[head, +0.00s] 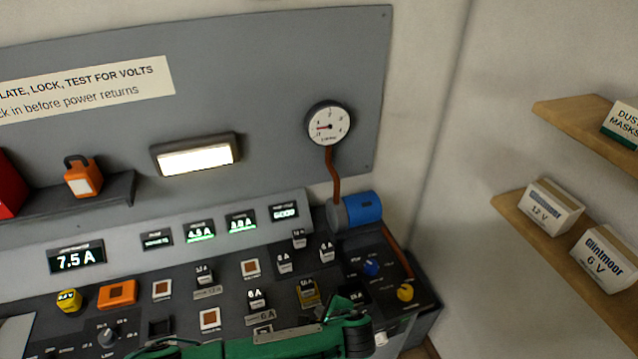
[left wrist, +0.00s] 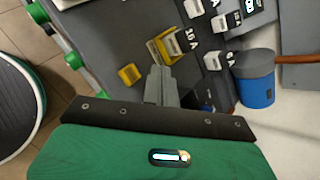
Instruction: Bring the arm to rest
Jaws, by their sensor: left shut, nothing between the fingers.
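My left arm, green, comes in along the bottom edge of the head view. Its gripper (head: 343,306) is over the front right part of the panel, just below a yellow-sided block (head: 308,292). In the left wrist view the grey fingers (left wrist: 160,72) are shut together with nothing between them. They point toward the same yellow block (left wrist: 167,47), marked 16 A nearby; I cannot tell whether they touch it. My right gripper is in neither view.
The panel carries a blue cylinder (head: 362,208), a yellow knob (head: 405,292), a blue knob (head: 371,267) and an orange block (head: 117,294). A gauge (head: 330,124) hangs on the backboard. Shelves with boxes (head: 548,205) stand at right. Floor (left wrist: 50,75) shows at left in the wrist view.

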